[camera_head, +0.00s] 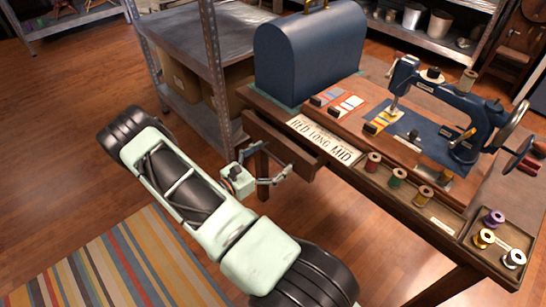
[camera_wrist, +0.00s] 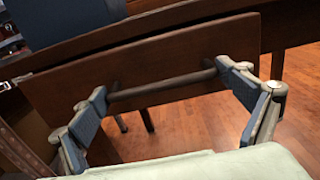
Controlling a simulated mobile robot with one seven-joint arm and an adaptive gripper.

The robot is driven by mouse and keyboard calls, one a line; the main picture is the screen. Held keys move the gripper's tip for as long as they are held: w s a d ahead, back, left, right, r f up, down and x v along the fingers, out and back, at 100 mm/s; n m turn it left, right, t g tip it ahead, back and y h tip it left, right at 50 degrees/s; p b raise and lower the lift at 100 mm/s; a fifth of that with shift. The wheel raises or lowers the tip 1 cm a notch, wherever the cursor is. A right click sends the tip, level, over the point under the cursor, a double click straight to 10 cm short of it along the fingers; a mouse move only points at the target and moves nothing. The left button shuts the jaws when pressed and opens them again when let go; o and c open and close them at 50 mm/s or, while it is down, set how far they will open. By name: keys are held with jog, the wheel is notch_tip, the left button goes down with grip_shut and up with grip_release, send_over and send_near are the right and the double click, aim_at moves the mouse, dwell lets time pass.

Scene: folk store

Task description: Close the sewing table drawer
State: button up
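The wooden sewing table (camera_head: 388,195) stands on the right in the head view. Its brown drawer (camera_head: 283,143) sticks out from the table's left side, under the top. My gripper (camera_head: 281,165) is just outside the drawer front, low beside it. In the wrist view the drawer front (camera_wrist: 180,52) spans the upper middle, with a dark bar handle (camera_wrist: 160,86) across it. My gripper's fingers (camera_wrist: 161,82) are spread wide, one near each end of the handle. Nothing is clamped between them. I cannot tell whether the fingertips touch the handle or drawer.
A blue sewing machine (camera_head: 440,108), a blue domed case (camera_head: 310,55) and several thread spools (camera_head: 398,178) stand on the table. A metal shelf (camera_head: 190,42) with boxes is behind the drawer. A striped rug (camera_head: 115,265) lies at lower left, with wood floor around it.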

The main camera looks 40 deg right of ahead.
aim_at(293, 143)
jog(key=c, duration=1)
jog(key=shift+o, duration=0.2)
jog(key=d, duration=0.5)
jog(key=d+b, duration=0.1)
jog(key=d, duration=0.2)
jog(key=shift+w+d, duration=0.25)
jog(key=shift+w, duration=0.1)
jog(key=shift+d+r, duration=0.1)
jog(key=shift+d, duration=0.25)
jog(key=o, duration=1.3)
jog(key=shift+o, duration=0.4)
jog(key=shift+d, duration=0.15)
jog(key=a, duration=1.2)
jog(key=shift+s, duration=0.45)
